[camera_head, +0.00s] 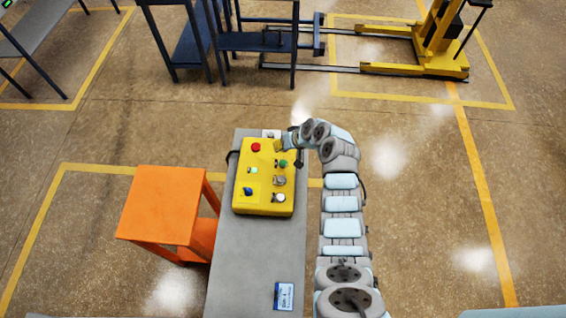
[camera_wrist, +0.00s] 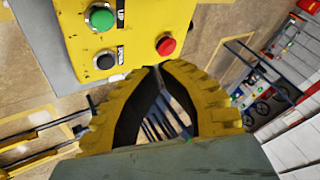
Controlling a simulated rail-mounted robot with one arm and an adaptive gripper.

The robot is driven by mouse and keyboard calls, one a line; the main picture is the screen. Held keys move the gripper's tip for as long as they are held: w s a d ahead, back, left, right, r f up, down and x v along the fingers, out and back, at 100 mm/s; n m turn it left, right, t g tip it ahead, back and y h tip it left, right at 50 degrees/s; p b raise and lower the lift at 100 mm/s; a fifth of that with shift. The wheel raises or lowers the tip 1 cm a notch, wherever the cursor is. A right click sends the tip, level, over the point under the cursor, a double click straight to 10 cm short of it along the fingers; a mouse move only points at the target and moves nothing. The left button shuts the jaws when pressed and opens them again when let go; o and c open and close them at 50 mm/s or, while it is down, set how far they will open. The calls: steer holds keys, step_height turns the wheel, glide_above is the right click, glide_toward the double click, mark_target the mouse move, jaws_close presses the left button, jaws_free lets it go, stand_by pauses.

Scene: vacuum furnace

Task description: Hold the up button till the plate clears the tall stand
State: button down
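The yellow control box (camera_head: 248,203) lies on a grey bench. Its green button, labelled UP, shows in the wrist view (camera_wrist: 102,18), with a black button (camera_wrist: 104,61) below it and a red button (camera_wrist: 166,46) to the right. In the head view, a green button (camera_head: 283,163) sits near the box's far right. My gripper (camera_head: 280,146) is at the box's far end; its yellow fingers (camera_wrist: 157,70) meet at the tips, with nothing seen between them. The tips appear beside the box's edge, apart from the green button. I cannot clearly identify the plate or tall stand.
The grey bench (camera_head: 227,260) carries the box and a small label card (camera_head: 284,296). An orange stand (camera_head: 158,205) is to its left. Dark blue tables (camera_head: 255,41) and a yellow lift (camera_head: 436,50) with floor rails stand at the back. The floor right of my arm is clear.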

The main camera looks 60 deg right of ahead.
steer(key=b, duration=0.4)
glide_above(280, 162)
step_height(280, 162, down, 7)
steer(key=shift+a+r, duration=0.1)
steer(key=shift+f+b, duration=0.75)
steer(key=shift+f, duration=0.05)
steer(key=shift+f, duration=0.2)
stand_by(0.5)
steer(key=shift+f+b, duration=0.25)
steer(key=shift+b, duration=0.35)
